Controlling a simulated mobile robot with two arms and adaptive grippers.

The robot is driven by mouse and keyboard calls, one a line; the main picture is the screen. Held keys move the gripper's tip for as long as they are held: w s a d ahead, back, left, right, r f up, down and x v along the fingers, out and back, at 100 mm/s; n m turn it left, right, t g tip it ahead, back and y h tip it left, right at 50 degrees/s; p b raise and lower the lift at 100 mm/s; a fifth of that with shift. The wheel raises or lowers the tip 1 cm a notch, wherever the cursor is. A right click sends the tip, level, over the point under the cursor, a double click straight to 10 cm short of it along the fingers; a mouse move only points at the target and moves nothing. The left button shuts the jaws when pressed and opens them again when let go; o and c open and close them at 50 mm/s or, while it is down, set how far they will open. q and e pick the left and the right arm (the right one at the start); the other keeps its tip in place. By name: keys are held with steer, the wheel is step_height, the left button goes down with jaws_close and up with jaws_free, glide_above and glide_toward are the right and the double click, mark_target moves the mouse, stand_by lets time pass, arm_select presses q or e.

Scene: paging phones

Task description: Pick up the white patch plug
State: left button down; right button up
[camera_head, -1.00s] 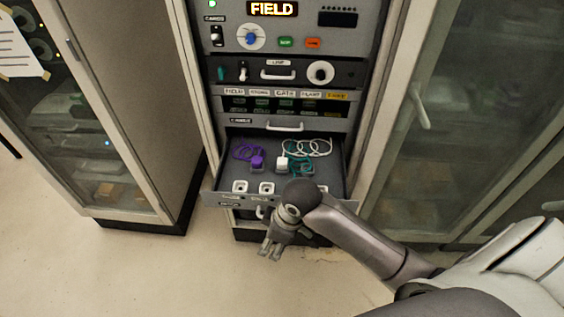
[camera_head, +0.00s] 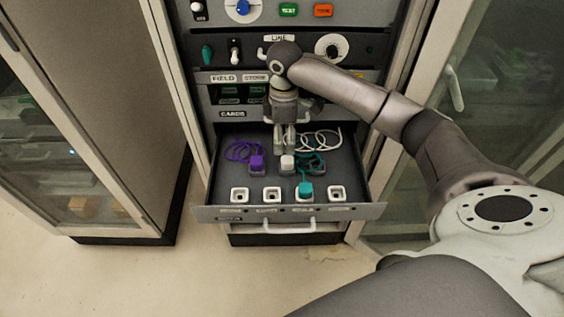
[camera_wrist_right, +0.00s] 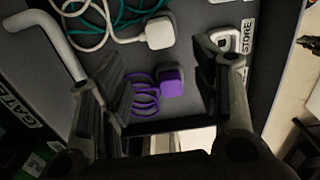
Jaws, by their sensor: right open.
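The white patch plug (camera_head: 287,163) sits in the open drawer with its white cord looped behind it. In the right wrist view the white plug (camera_wrist_right: 159,33) shows at the top centre, uncovered. My right gripper (camera_head: 284,146) is open and empty, pointing down just over the white plug in the head view. In the right wrist view its fingers (camera_wrist_right: 163,65) stand apart, with the purple plug (camera_wrist_right: 170,83) showing between them. I cannot tell the exact height above the plug. My left gripper is not in view.
The purple plug (camera_head: 257,163) lies left of the white one. A teal plug (camera_head: 305,189) stands at the third white socket of the front row. The drawer front (camera_head: 345,212) has a handle. Rack panels rise close behind; glass cabinets flank both sides.

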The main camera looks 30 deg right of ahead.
mark_target(285, 160)
steer(key=f, duration=0.3)
steer(key=shift+s+f, duration=0.25)
steer(key=shift+s, duration=0.15)
steer(key=shift+w+f, duration=0.15)
steer(key=shift+f, duration=0.15)
step_height(285, 160, down, 4)
steer(key=shift+d+f+p, duration=0.1)
steer(key=shift+f+p, duration=0.05)
steer(key=shift+p, duration=0.65)
steer(key=shift+f, duration=0.5)
steer(key=c, duration=1.1)
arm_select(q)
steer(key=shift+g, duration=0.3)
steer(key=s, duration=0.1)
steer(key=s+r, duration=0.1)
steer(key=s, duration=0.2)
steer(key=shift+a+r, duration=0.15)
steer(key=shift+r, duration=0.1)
